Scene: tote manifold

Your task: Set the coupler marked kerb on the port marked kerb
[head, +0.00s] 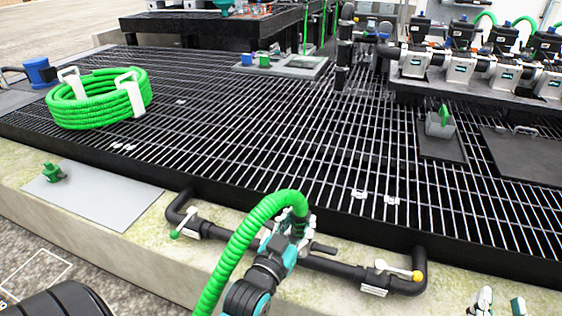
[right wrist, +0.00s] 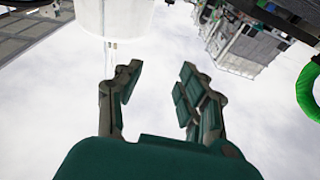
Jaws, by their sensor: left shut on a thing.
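My left gripper (head: 290,238), teal and dark grey, is shut at the end of a green ribbed hose (head: 238,248), over the black pipe along the kerb. The hose arches up from the bottom edge into the grip. The gripped end is mostly hidden by the fingers, and I cannot read a mark on it. The black kerb pipe (head: 335,266) runs behind and right of the gripper; a short dark stub (head: 322,248) shows beside the fingers. I cannot tell which port is marked kerb. My right gripper (right wrist: 158,85) is open and empty in the right wrist view.
The pipe carries a green-tipped valve lever (head: 184,222) and a yellow-tipped one (head: 400,272). A coiled green hose (head: 100,100) lies on the black grating (head: 250,130). A green fitting (head: 54,172) sits on a grey plate (head: 95,195). A pump bank (head: 480,70) stands back right.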

